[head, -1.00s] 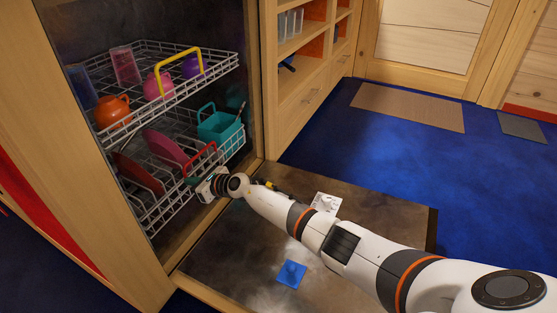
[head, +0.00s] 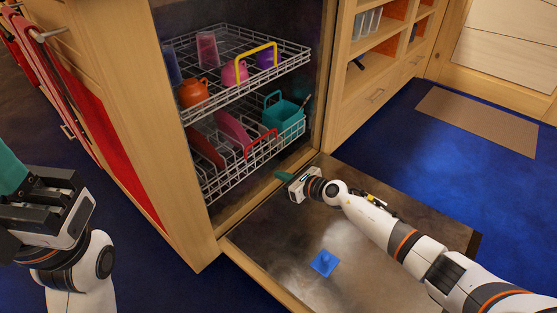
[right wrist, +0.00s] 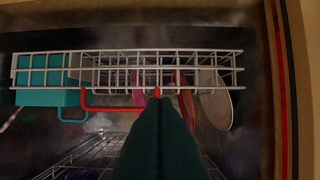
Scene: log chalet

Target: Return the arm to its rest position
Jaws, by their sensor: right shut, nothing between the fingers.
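My right gripper (head: 281,175) is shut and empty, just in front of the dishwasher's lower rack (head: 235,175), above the lowered door (head: 290,250). Its teal fingers (right wrist: 158,105) meet together in the right wrist view, in line with the red handle (right wrist: 100,108) of that rack; a gap to the rack shows in the head view. My left gripper (head: 12,175) is at the left edge of the head view, partly cut off, so its opening is unclear.
The upper rack (head: 290,62) holds cups and an orange teapot (head: 193,93). The lower rack holds plates and a teal container (head: 285,112). A blue piece (head: 324,263) lies on the door. A wooden shelf unit (head: 345,90) stands right.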

